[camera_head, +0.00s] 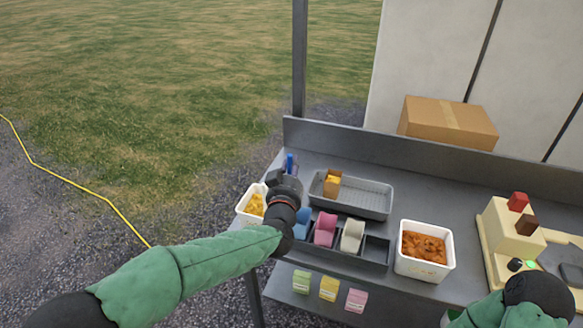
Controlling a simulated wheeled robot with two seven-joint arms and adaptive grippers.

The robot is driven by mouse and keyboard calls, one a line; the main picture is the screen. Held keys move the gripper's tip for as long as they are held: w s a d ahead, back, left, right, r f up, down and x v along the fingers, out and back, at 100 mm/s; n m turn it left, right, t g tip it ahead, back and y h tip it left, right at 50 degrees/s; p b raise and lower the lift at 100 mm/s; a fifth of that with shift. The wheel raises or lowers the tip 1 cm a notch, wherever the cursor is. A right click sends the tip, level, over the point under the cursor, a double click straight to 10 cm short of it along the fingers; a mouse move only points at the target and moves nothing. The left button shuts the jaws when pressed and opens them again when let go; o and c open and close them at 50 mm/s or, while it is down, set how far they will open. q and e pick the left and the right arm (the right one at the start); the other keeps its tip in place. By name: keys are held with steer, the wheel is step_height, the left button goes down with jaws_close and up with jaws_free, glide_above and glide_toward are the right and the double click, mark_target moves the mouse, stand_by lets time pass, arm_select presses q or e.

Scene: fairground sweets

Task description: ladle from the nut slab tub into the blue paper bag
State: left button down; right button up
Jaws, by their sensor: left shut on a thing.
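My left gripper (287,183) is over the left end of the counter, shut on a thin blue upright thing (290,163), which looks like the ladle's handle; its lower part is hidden. A white tub with yellow pieces (240,211) stands at the left edge, partly behind my arm. Another white tub (402,266) with orange-brown chunks stands right of the rack. I cannot tell by label which is the nut slab tub. The blue paper bag (302,222) is in the left part of the grey rack, beside my left wrist and partly covered by it.
A pink bag (325,229) and a cream bag (352,235) share the rack (375,254). A cream device (513,238) stands at right. A cardboard box (447,121) is behind the counter's back panel.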

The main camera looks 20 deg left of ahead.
arm_select(q)
step_height(320, 180, down, 2)
steer(key=shift+f+b, duration=0.25)
steer(key=shift+b, duration=0.6)
steer(key=shift+d+f, duration=0.1)
steer(key=shift+f, duration=0.25)
steer(key=d+f+m+t+h, duration=0.1)
steer(key=d+f+m, duration=0.4)
steer(key=m, duration=0.4)
steer(key=d+f+m+t+h+b, duration=0.1)
steer(key=d+f+m, duration=0.4)
steer(key=d+m, duration=0.2)
steer(key=shift+s+d+m+h, duration=0.25)
steer(key=shift+m+h, duration=0.15)
steer(key=shift+m, duration=0.7)
